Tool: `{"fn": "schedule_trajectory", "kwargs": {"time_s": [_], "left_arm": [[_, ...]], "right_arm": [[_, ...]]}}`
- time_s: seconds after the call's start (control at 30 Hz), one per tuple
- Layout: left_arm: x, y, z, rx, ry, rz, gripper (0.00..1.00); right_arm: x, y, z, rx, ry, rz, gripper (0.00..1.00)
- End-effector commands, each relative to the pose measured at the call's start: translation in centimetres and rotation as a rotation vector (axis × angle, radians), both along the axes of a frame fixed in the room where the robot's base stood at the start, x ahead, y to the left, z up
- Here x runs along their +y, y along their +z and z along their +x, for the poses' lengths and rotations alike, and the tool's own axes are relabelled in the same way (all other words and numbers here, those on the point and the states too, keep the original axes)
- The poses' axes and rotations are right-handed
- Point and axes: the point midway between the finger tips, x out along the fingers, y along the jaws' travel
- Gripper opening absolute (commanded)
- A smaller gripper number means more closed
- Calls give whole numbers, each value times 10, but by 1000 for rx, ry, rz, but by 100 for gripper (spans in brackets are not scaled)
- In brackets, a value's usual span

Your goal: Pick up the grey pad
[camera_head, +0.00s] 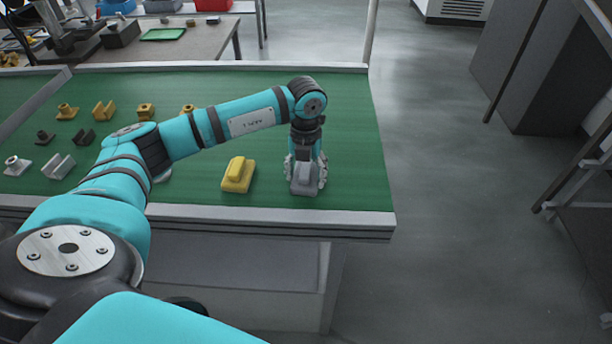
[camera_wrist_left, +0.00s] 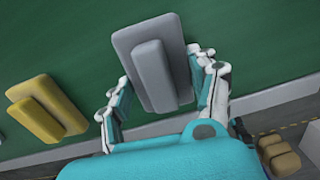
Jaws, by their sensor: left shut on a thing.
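The grey pad (camera_head: 305,178) is a flat block with a raised bar on top, near the front right of the green table. It also shows in the left wrist view (camera_wrist_left: 153,52). My left gripper (camera_head: 306,172) points down over it from above. In the left wrist view its two fingers (camera_wrist_left: 158,88) are closed on the pad's sides, one on each side. I cannot tell whether the pad touches the table. My right gripper is in neither view.
A yellow pad (camera_head: 238,174) of similar shape lies just left of the grey one. Several small yellow, black and grey parts (camera_head: 103,110) stand farther left on the green table (camera_head: 350,120). The table ends close to the right and front of the pad.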

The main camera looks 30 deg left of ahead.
Motion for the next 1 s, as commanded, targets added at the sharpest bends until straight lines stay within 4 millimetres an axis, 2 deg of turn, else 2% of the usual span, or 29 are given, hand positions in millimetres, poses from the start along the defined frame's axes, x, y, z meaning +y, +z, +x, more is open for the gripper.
{"fn": "schedule_trajectory", "kwargs": {"time_s": [0.27,0.37,0.7,0.83,1.0], "left_arm": [[0,6,1,-3,0,0,28],[0,20,1,-5,1,-1,28],[0,84,1,-5,0,-1,28],[0,97,1,-4,0,0,28],[0,101,0,0,0,0,28]], "right_arm": [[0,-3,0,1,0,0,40],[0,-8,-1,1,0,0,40],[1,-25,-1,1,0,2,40],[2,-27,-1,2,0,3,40],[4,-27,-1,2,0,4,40]]}}
